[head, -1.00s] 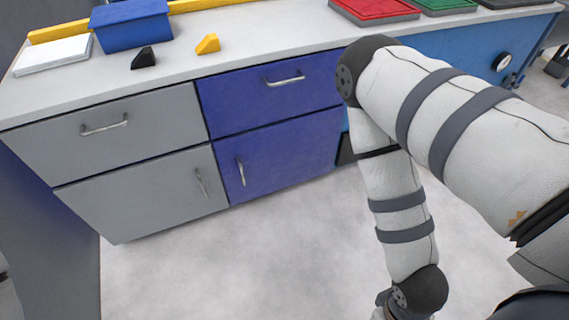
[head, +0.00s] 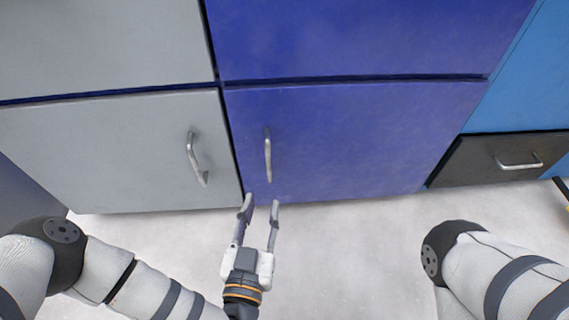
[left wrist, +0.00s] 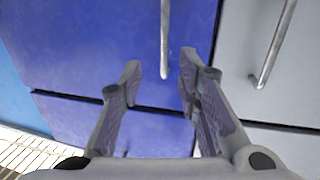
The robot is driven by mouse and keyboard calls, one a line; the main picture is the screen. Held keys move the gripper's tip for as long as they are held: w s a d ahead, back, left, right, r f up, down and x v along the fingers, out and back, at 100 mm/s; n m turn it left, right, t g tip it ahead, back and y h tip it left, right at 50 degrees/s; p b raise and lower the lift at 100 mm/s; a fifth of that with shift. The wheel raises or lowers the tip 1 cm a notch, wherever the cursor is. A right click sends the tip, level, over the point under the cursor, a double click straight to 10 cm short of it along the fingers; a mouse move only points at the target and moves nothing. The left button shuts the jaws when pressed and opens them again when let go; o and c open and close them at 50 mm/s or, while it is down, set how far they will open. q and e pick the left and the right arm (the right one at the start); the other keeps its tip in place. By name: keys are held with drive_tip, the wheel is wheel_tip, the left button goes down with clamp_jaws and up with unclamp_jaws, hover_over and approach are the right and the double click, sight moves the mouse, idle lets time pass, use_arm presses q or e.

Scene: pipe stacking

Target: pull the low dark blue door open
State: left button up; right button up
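The low dark blue door (head: 350,140) is shut, flush with its neighbours, below a dark blue drawer (head: 360,40). Its upright silver handle (head: 267,155) is near its left edge. My left gripper (head: 260,204) is open and empty, and its fingertips appear just below the handle in the head view. In the left wrist view the door (left wrist: 100,40) is in the upper part, and its handle (left wrist: 164,45) lines up with the gap between the open fingers (left wrist: 158,78). The fingers do not close on the handle. My right gripper is out of view.
A grey door (head: 110,155) with its own handle (head: 197,158) adjoins on the left. A dark drawer (head: 500,160) with a handle is at the right, under a light blue panel (head: 530,75). Pale floor (head: 350,250) in front is clear apart from my arms.

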sight(268, 162)
use_arm(q)
drive_tip(key=shift+y, duration=0.3)
drive_tip(key=w+b, duration=0.1)
drive_tip(key=w, duration=0.2)
drive_tip(key=w+d+b, duration=0.1)
drive_tip(key=w+b, duration=0.1)
drive_tip(key=w, duration=0.2)
drive_tip(key=w+b, duration=0.1)
drive_tip(key=w, duration=0.3)
drive_tip(key=shift+w+d+r+b, duration=0.15)
drive_tip(key=shift+d+b, duration=0.15)
drive_tip(key=shift+b, duration=0.05)
drive_tip(key=shift+w+d+r, duration=0.15)
drive_tip(key=shift+w+d, duration=0.05)
drive_tip(key=shift+w, duration=0.35)
clamp_jaws()
